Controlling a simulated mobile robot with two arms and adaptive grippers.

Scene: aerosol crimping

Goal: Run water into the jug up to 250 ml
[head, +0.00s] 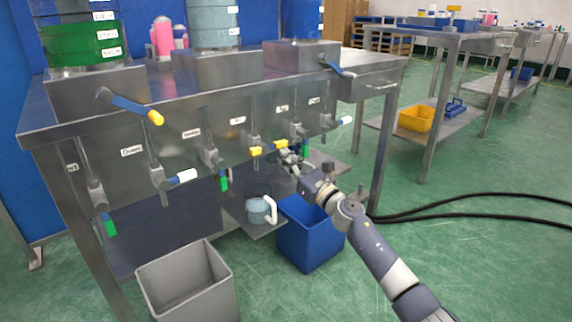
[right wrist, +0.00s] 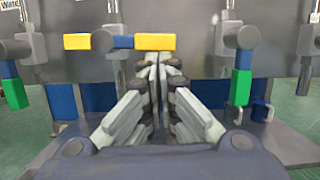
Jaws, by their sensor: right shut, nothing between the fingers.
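The jug (head: 258,211) is a small translucent bluish-grey vessel with a white handle. It stands upright on a low shelf under the row of taps in the head view; its water level is too small to read. A tap lever (head: 268,148), yellow with a blue middle, lies roughly level above the jug. It also shows in the right wrist view (right wrist: 122,42). My right gripper (head: 285,153) is shut and empty, its fingertips (right wrist: 158,62) close to the lever's right yellow end. I cannot tell whether they touch. My left gripper is not in view.
Other taps with white, blue and green parts flank this one, including a white-ended lever (head: 181,177) at left. A grey bin (head: 188,285) and a blue bin (head: 312,240) stand on the floor. Black hoses (head: 470,203) run across the floor at right.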

